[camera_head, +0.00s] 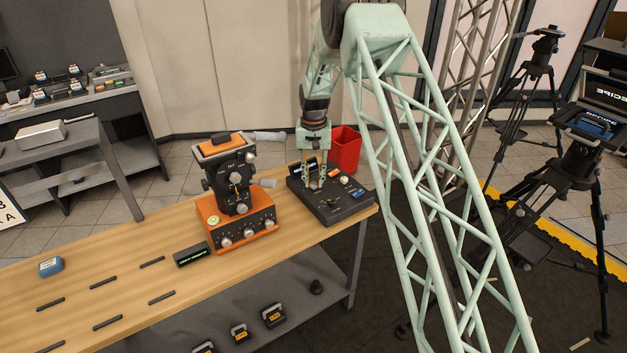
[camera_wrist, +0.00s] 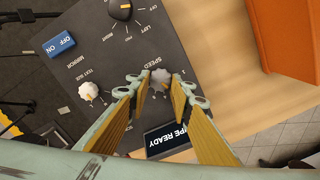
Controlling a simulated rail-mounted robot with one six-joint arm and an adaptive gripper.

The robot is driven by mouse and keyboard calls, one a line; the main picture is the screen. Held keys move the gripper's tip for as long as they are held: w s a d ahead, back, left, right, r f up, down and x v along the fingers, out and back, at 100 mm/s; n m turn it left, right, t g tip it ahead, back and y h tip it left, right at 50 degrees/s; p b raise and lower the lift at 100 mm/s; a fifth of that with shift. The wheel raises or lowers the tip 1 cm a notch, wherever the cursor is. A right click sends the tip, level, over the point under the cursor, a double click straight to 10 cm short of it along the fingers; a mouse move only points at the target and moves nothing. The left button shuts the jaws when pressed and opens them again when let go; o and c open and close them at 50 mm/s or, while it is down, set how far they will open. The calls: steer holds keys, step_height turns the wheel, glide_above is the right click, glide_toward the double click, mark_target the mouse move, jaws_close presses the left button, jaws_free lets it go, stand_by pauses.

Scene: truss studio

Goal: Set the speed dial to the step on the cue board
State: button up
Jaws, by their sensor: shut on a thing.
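My gripper (camera_head: 314,186) points down at the dark control console (camera_head: 340,210) on the right end of the bench. In the wrist view its fingertips are shut on the sides of the grey speed dial (camera_wrist: 160,80), which sits below the printed word SPEED. The dial has an orange mark; the step it points at is too small to read.
The console also has a white text-size knob (camera_wrist: 88,90), a black direction knob (camera_wrist: 121,10) and a blue mirror switch (camera_wrist: 59,44). An orange-and-black device (camera_head: 240,215) stands close left of the console. A red bin (camera_head: 344,150) is behind it.

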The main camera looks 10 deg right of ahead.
mark_target(314, 183)
steer(key=shift+m, duration=0.6)
steer(key=o, duration=0.8)
steer(key=shift+o, duration=0.2)
steer(key=shift+r, duration=0.15)
step_height(314, 183, up, 12)
stand_by(0.4)
stand_by(0.3)
